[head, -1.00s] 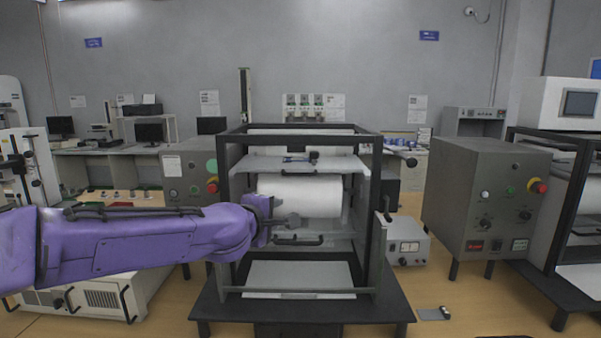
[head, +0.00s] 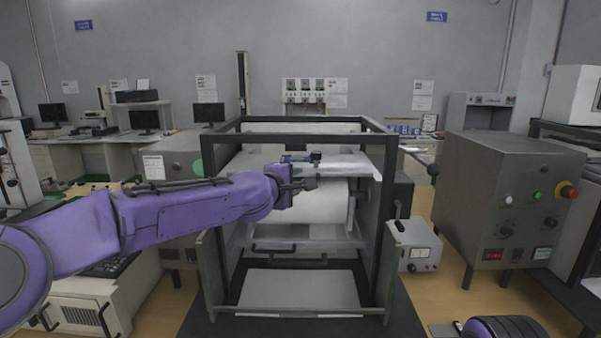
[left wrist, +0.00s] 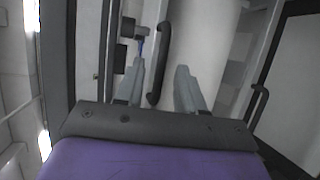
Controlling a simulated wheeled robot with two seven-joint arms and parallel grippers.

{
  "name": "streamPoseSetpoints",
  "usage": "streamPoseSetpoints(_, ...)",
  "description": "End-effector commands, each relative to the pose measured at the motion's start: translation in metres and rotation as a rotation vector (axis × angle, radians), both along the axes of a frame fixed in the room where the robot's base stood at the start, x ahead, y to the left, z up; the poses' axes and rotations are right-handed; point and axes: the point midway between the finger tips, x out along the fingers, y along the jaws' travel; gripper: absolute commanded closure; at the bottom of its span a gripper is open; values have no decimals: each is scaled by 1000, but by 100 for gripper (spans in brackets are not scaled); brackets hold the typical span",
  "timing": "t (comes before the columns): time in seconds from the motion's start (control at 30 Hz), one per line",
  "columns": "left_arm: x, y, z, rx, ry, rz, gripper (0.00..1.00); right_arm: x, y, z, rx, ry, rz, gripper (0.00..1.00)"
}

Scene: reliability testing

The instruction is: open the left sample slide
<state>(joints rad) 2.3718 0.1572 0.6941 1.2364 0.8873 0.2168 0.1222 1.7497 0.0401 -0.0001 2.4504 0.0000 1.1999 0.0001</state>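The test machine (head: 383,215) is a black open frame around a white roller (head: 318,205). An upper pale slide (head: 350,165) carries a small blue-and-black device. A lower slide has a dark bar handle (head: 275,251). My left gripper (head: 308,184) is at the front of the upper slide, above the lower handle. In the left wrist view the left gripper (left wrist: 160,67) is open. A black bar handle (left wrist: 164,40) lies between its two fingers, with gaps visible on both sides. The gripper hides the upper slide's front handle in the head view. My right gripper is out of view.
A second bar handle (left wrist: 259,104) shows at the right of the left wrist view. A grey control box (head: 505,205) and a small power unit (head: 415,245) stand right of the machine. The frame's posts flank my left gripper. Desks with monitors line the back wall.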

Motion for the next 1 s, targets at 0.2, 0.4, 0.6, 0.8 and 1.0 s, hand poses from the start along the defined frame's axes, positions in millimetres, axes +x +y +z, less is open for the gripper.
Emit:
streamPoseSetpoints(0.2, 28, -12, -3, 0, 1, 0, 62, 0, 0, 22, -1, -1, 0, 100)
streamPoseSetpoints(0.4, 33, -14, -7, -1, 0, 0, 62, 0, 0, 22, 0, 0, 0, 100)
streamPoseSetpoints(0.6, 33, -15, -7, 0, 0, -1, 85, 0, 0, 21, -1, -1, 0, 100)
streamPoseSetpoints(0.8, 32, -15, -8, 0, 2, -1, 100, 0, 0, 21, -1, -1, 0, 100)
streamPoseSetpoints(1.0, 26, -22, -11, 0, 4, -12, 100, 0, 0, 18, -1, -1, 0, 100)
